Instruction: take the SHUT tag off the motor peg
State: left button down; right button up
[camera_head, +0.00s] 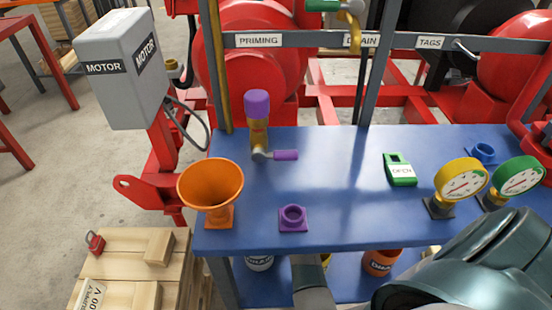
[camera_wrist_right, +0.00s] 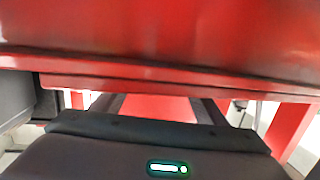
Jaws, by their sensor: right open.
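I cannot make out a SHUT tag or the motor peg in either view. The grey motor box (camera_head: 122,68), with two MOTOR labels, stands on a red post at the left in the head view. A green tag reading OPEN (camera_head: 400,170) lies on the blue bench. My right arm enters at the lower right of the head view, its gripper not showing there. In the right wrist view my right gripper (camera_wrist_right: 163,108) is open, its dark fingers apart below a large blurred red surface, with nothing visible between them. My left gripper is not in view.
The blue bench (camera_head: 335,205) carries an orange funnel (camera_head: 210,187), a purple-handled valve (camera_head: 257,125), a purple socket (camera_head: 293,217) and two gauges. A rail labelled TAGS (camera_head: 430,42) crosses behind, with a small hook. A wooden crate stands at lower left. The bench middle is clear.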

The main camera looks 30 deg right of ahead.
jog(key=c, duration=1.1)
jog(key=shift+r+p, duration=0.5)
jog(key=shift+p, duration=0.25)
jog(key=shift+s+a, duration=0.1)
jog(key=shift+s, duration=0.05)
jog(key=shift+a+p+v, duration=0.25)
jog(key=shift+p+v, duration=0.6)
jog(key=shift+v, duration=0.4)
jog(key=shift+a+p+v, duration=0.25)
jog(key=shift+p+v, duration=0.55)
jog(key=shift+v, duration=0.5)
jog(key=shift+s+a+f+p, duration=0.1)
jog(key=shift+s+a+p, duration=0.25)
jog(key=shift+s, duration=0.15)
jog(key=shift+s+a+f+p, duration=0.1)
jog(key=shift+s+a+p, duration=0.25)
jog(key=shift+s, duration=0.3)
jog(key=shift+a, duration=0.1)
